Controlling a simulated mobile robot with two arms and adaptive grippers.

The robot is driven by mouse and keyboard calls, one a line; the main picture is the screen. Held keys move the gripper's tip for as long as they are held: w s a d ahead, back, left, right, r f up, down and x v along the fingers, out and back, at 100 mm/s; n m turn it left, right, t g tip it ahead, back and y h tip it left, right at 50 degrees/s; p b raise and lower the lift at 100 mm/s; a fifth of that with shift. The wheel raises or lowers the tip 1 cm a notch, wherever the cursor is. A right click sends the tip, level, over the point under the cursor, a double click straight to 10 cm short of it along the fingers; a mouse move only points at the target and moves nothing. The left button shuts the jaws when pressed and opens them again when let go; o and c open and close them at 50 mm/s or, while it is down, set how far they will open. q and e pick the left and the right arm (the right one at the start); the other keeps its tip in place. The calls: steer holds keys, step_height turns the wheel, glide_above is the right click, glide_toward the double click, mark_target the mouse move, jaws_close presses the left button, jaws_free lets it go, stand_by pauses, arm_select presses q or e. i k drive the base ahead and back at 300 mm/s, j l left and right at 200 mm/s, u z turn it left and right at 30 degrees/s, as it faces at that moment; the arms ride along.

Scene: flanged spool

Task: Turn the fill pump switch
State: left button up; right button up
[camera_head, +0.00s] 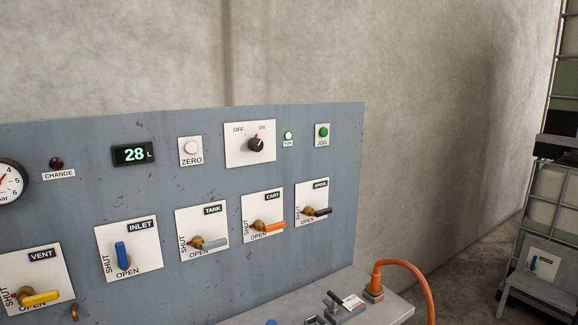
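A black rotary switch knob (256,145) sits on a white plate (235,154) marked OFF on the left and ON on the right, at the upper middle of the grey panel. A small red mark shows at the knob's upper edge, near the ON side. No label on this plate reads fill pump. A small round lamp (288,135) to its right glows pale green. A digital display (134,154) to the left reads 28 L. Neither of my grippers is in view.
The panel (90,206) carries ZERO (191,147) and JOG (323,132) buttons. Below are VENT, INLET, TANK, CART and another valve handle. A ledge (392,310) at the lower right holds a clamp and orange hose (405,265). Space before the switch is clear.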

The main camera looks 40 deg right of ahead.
mark_target(255, 144)
steer(key=z, duration=0.95)
